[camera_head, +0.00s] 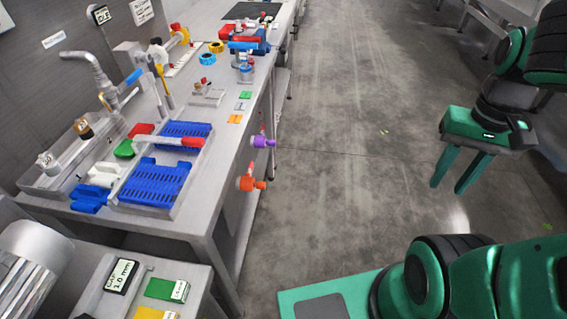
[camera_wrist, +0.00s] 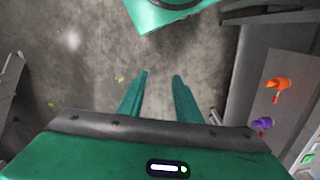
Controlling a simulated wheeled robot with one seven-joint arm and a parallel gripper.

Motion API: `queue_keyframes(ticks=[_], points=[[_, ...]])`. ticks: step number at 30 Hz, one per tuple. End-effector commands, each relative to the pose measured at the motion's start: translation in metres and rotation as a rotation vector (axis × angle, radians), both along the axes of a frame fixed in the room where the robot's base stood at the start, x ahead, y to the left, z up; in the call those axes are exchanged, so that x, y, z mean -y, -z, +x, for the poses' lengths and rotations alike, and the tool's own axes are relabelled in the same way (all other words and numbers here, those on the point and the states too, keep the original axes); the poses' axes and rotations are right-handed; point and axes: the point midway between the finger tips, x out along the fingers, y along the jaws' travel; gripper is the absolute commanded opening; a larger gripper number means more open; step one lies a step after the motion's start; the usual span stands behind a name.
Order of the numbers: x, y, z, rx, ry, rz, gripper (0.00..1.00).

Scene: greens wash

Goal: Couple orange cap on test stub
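An orange fitting (camera_head: 250,184) with a red part sticks out from the front side of the steel bench; it also shows at the right of the wrist view (camera_wrist: 278,85). A similar purple fitting (camera_head: 263,141) sits farther along the same side and shows in the wrist view (camera_wrist: 262,123). I cannot tell which part is the cap and which is the test stub. My gripper (camera_head: 449,188) hangs over the bare floor, well to the right of the bench. Its two green fingers (camera_wrist: 160,76) are apart with nothing between them.
The steel bench (camera_head: 205,213) holds blue trays (camera_head: 153,184), a tap (camera_head: 93,70) and several coloured tags. A lower side surface (camera_head: 92,292) with a label display stands at front left. The concrete floor (camera_head: 340,130) between bench and gripper is clear.

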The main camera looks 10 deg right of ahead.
Motion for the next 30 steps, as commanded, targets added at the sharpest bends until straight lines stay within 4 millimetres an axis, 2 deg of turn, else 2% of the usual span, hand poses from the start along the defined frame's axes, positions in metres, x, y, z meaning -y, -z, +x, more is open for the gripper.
queue_keyframes(ticks=[10,11,14,15,16,20,23,30], points=[[0.0,0.0,0.0,0.0,0.0,0.0,0.31],[0.0,0.0,0.0,0.0,0.0,0.0,0.34],[-0.001,-0.004,-0.01,0.012,-0.009,0.0,0.58],[-0.001,-0.003,-0.009,0.011,-0.019,0.001,0.62],[-0.001,-0.002,-0.007,0.009,-0.033,0.001,0.62],[-0.002,0.008,0.014,-0.007,-0.136,0.009,0.62],[-0.007,0.023,0.038,-0.016,-0.262,0.03,0.62],[-0.031,0.072,0.093,-0.009,-0.587,0.13,0.62]])
